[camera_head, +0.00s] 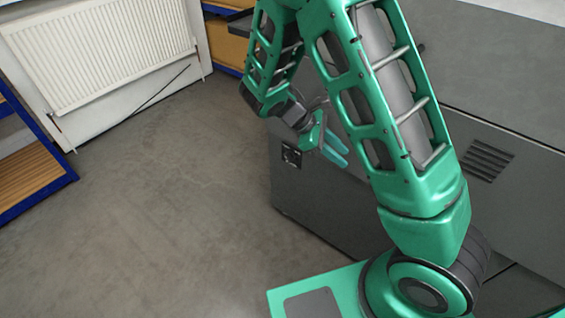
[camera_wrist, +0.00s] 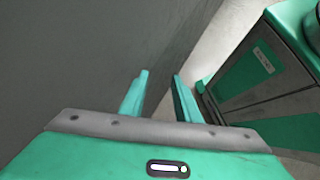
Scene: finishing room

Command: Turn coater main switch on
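The coater looks like the large dark grey cabinet (camera_head: 310,205) beside my arm. A small black square fitting (camera_head: 291,156), which looks like its main switch, sits on the end face near the top left corner. Its setting is too small to read. My gripper (camera_head: 343,157) is to the right of this fitting in the picture, with its teal fingers pointing right and down, apart from it. In the wrist view my gripper (camera_wrist: 160,76) has its two fingers spread with nothing between them. The switch does not show in that view.
A white radiator (camera_head: 100,50) is on the wall at the back left. A blue shelf with wooden boards (camera_head: 30,180) stands at the left edge. The cabinet has a slotted vent (camera_head: 487,160). Grey floor (camera_head: 160,210) left of the cabinet is clear.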

